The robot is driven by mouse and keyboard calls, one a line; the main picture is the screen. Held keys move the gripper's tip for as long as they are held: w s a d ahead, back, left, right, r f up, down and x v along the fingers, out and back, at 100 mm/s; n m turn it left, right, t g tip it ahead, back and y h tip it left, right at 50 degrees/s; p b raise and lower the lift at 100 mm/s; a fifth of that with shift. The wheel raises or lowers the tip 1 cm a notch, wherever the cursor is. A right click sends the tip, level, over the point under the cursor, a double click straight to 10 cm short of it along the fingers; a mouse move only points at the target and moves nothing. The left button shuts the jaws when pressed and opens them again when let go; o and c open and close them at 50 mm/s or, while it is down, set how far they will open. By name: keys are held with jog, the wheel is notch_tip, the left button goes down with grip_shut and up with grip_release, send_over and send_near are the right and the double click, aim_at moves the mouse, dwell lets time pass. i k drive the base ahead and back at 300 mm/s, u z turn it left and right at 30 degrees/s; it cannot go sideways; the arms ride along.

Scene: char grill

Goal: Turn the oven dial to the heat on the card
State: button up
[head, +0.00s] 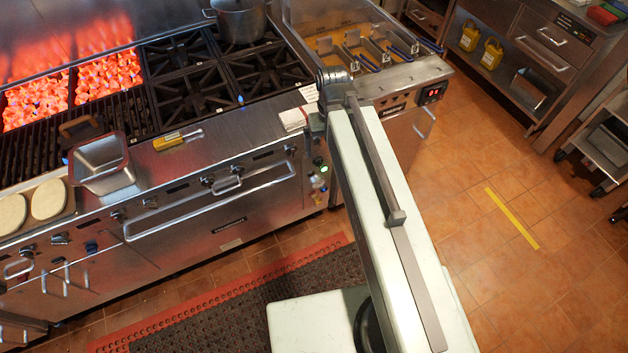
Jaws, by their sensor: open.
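Several dark dials run along the steel range front, including one dial (207,181) near the middle and another dial (291,150) near its right end. I cannot tell which one is the oven dial, and their settings are too small to read. The oven door (215,218) is shut below them. A small white card (308,93) with unreadable print is at the right of the burners, left of my arm's joint. My arm rises across the right-centre, in front of the range's right end. My gripper does not show; the arm may hide it.
A pot (240,20) stands on the back burners. Fryer baskets (360,52) are at right.

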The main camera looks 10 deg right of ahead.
aim_at(319, 161)
jog(key=k, duration=0.5)
jog(key=u, duration=0.85)
jog(key=i, duration=0.2)
jog(key=u, duration=0.85)
